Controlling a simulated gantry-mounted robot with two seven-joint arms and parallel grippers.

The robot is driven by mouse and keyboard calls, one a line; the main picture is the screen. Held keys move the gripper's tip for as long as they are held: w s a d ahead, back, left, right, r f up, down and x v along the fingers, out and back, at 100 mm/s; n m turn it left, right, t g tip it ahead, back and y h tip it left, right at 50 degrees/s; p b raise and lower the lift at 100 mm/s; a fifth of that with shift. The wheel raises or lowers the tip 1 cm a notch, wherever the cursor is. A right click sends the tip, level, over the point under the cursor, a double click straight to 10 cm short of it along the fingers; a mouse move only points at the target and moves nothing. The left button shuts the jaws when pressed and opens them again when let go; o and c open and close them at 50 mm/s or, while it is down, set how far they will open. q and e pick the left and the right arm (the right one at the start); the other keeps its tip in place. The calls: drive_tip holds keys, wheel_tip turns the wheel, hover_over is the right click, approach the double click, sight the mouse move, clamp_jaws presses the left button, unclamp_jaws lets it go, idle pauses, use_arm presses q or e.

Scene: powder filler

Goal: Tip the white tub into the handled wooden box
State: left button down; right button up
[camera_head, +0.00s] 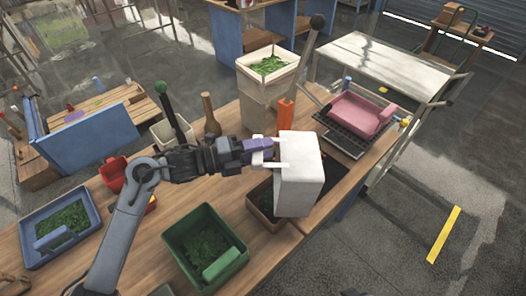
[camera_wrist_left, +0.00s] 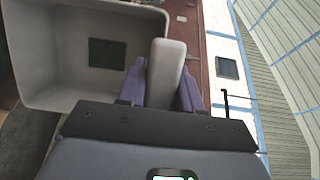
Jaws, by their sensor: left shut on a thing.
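The white tub (camera_head: 299,176) is in the air over the right part of the wooden bench, turned on its side. My left gripper (camera_head: 266,153) is shut on the tub's handle, which shows between the purple fingers in the left wrist view (camera_wrist_left: 165,72). That view looks into the tub's pale inside (camera_wrist_left: 60,60), where a small dark green patch (camera_wrist_left: 107,53) shows. The wooden box (camera_head: 262,215) stands below the tub, with dark green stuff in it. The tub hides much of the box, and its handle is not clear. My right gripper is not in view.
A green tub (camera_head: 184,248) and a blue tub (camera_head: 33,258) with green contents stand to the left. A pink tub (camera_head: 358,116) sits on a dark tray at the right. A tall bin (camera_head: 262,100) with greens stands behind, near upright tool handles.

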use_arm(q)
drive_tip(key=shift+r, duration=0.1)
drive_tip(key=shift+r+p, duration=0.35)
drive_tip(key=shift+p, duration=0.05)
wheel_tip(320, 180, up, 7)
drive_tip(key=p, duration=0.3)
drive_tip(key=shift+r+p, duration=0.15)
drive_tip(key=shift+p, duration=0.15)
